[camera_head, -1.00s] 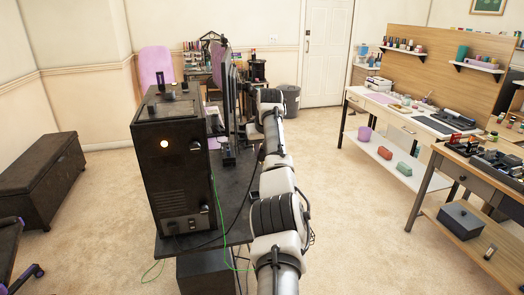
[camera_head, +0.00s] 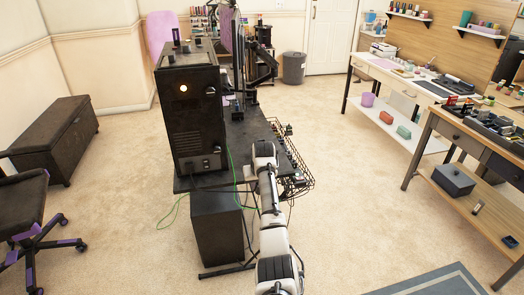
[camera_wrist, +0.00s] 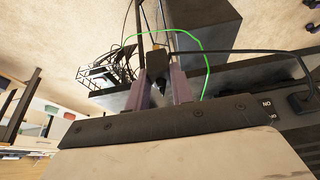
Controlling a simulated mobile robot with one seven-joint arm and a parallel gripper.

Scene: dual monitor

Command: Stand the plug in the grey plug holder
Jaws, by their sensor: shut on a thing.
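In the wrist view my gripper (camera_wrist: 166,76) is shut on a small dark plug (camera_wrist: 156,62), which shows between the two purplish fingers. A dark cable runs close by the fingers on the right, and a green cable loops around that area; I cannot tell which one joins the plug. In the head view my arm reaches to the near right corner of the black desk (camera_head: 243,142), and the gripper itself is hidden behind the arm. I cannot make out the grey plug holder for certain in either view.
A black computer case (camera_head: 190,115) stands on the desk, with a dark box (camera_head: 216,235) below. A wire basket (camera_head: 299,180) hangs at the desk's right side; small items line that edge. A bin (camera_head: 293,67) stands behind. Carpet is clear between desk and right-hand worktables.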

